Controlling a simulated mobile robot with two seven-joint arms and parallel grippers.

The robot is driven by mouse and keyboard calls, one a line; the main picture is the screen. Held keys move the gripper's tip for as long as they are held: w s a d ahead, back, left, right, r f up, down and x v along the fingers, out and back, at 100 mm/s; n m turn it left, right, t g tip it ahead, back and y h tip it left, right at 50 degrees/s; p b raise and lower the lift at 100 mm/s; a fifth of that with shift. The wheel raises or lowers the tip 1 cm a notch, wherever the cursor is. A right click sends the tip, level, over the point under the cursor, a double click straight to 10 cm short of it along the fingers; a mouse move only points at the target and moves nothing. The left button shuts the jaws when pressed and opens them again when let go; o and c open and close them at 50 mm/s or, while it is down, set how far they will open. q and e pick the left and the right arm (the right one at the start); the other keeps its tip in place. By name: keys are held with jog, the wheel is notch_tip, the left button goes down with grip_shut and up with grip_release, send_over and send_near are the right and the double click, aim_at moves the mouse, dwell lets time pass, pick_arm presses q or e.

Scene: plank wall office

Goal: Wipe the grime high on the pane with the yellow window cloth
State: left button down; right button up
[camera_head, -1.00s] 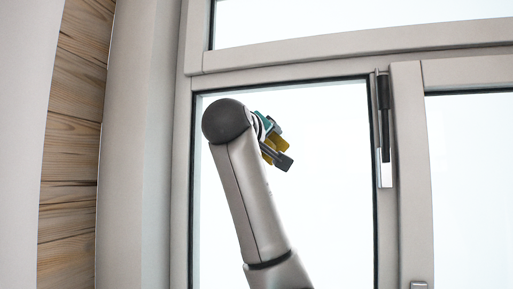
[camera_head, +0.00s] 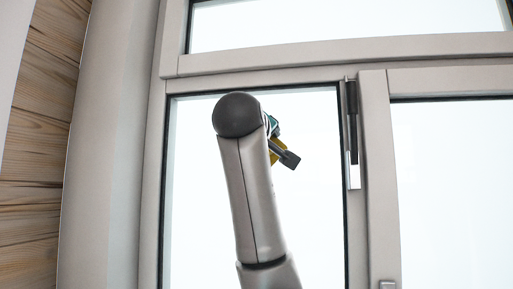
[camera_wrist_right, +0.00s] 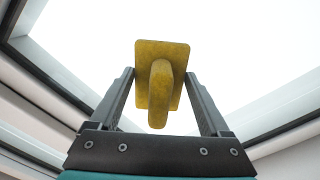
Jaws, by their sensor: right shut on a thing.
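My right gripper (camera_head: 288,158) is raised in front of the window pane (camera_head: 310,220), partly hidden behind my own arm. It is shut on the yellow window cloth (camera_head: 274,151), of which only a small part shows in the head view. In the right wrist view the cloth (camera_wrist_right: 178,50) is a flat yellow block with a rounded grip, between the fingers of the gripper (camera_wrist_right: 159,78). I cannot tell whether the cloth touches the pane. The pane looks bright white, and I can make out no grime on it. My left gripper is not in view.
A pale frame (camera_head: 350,52) surrounds the pane, with an upper pane (camera_head: 340,20) above and another pane (camera_head: 455,190) to the right. A dark and silver handle piece (camera_head: 353,140) sits on the frame. A plank wall (camera_head: 35,150) is at the left.

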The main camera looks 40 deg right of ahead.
aim_at(282, 145)
jog(key=shift+s+d+b, duration=0.65)
jog(key=shift+s+d, duration=0.65)
jog(key=shift+s, duration=0.15)
jog(key=shift+w+a+p, duration=0.8)
jog(key=shift+w+a, duration=0.55)
jog(key=shift+w, duration=0.2)
jog(key=w+a+p, duration=0.4)
jog(key=w+a, duration=0.1)
jog(key=shift+w, duration=0.4)
jog(key=b+v, duration=0.2)
jog(key=v, duration=0.4)
